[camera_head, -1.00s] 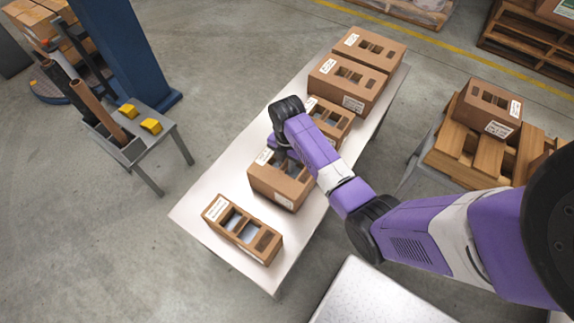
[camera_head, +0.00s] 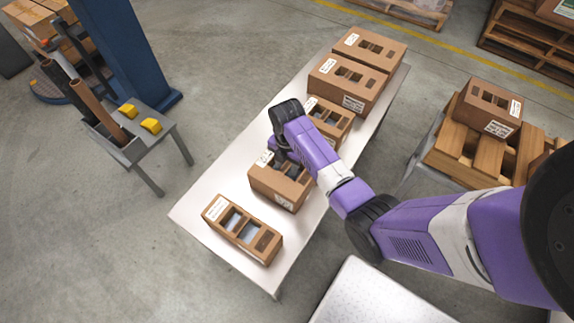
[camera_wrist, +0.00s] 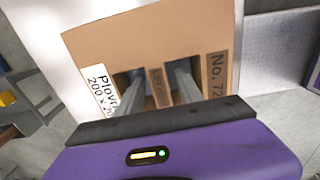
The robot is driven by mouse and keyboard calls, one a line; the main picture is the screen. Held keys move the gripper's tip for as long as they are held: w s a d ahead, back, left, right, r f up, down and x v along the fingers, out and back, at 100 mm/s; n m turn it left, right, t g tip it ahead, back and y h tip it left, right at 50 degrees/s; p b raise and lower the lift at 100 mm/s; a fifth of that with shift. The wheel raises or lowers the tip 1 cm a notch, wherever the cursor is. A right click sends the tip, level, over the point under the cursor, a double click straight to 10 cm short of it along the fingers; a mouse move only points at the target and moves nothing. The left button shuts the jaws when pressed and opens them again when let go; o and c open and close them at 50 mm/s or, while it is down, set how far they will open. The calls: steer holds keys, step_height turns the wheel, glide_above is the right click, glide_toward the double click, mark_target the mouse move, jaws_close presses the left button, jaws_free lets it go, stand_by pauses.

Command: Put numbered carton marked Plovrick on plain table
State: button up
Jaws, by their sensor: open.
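The carton marked Plovrick (camera_head: 281,187) is a brown box on the long white table (camera_head: 200,192), second from the near end. In the wrist view its top (camera_wrist: 160,45) shows a partly hidden label beginning "Plov", a "No. 72" label, and two openings with a bar between them. My gripper (camera_wrist: 158,80) is open over this top. Its two fingers reach down at the two openings, one each side of the bar; how deep they go is unclear. In the head view my wrist hides the fingers.
Another carton (camera_head: 242,230) stands nearer on the white table, and several more stand farther along it. A pale speckled surface (camera_head: 375,295) is at the bottom. A pallet with a carton (camera_head: 487,110) stands at right, a grey stand (camera_head: 150,140) at left.

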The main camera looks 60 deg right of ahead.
step_height(320, 180, up, 12)
stand_by(0.5)
stand_by(0.5)
